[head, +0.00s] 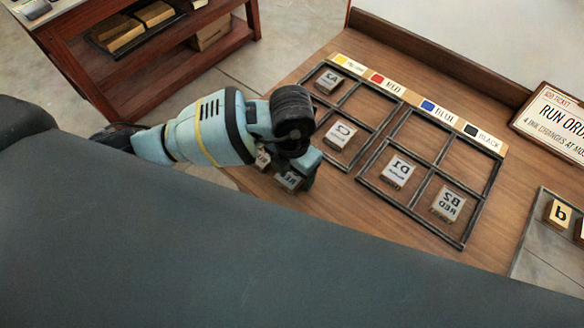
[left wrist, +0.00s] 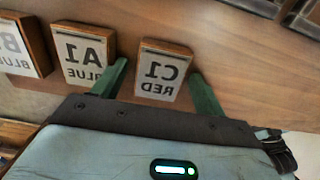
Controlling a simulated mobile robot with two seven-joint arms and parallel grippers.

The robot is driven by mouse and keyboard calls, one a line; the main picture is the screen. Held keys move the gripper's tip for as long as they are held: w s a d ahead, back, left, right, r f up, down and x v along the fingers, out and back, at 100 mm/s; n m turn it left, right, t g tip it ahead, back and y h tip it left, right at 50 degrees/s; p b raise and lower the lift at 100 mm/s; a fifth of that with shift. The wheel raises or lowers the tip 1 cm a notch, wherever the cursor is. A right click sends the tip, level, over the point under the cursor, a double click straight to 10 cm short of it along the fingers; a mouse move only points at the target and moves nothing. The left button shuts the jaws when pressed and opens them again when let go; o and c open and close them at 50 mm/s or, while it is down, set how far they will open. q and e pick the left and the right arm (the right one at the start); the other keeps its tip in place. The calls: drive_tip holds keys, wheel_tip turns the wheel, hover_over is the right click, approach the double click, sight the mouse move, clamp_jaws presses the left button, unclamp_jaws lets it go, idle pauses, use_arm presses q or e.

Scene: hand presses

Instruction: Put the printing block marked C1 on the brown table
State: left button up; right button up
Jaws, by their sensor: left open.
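The C1 block (left wrist: 162,75), a wooden block with a pale face reading C1 RED in mirrored letters, sits on the brown wooden table (left wrist: 225,55). My left gripper (left wrist: 157,72) is open, with one green finger on each side of C1; I cannot tell whether they touch it. The A1 BLUE block (left wrist: 85,58) stands just left of the left finger. In the head view my left gripper (head: 288,180) is low over the left part of the brown table (head: 310,215), partly hiding small blocks there. My right gripper is out of view.
Another BLUE block (left wrist: 20,52) stands farther left. A black-framed grid (head: 365,178) holds several lettered blocks. A reddish-brown shelf unit (head: 150,68) stands at the upper left. A metal tray (head: 550,255) and a framed ticket (head: 553,122) are at the right.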

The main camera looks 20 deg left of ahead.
sight(293, 174)
use_arm(q)
wheel_tip(293, 174, up, 12)
drive_tip(key=p, duration=0.1)
drive_tip(key=shift+r, duration=0.15)
idle(0.3)
drive_tip(key=shift+d, duration=0.1)
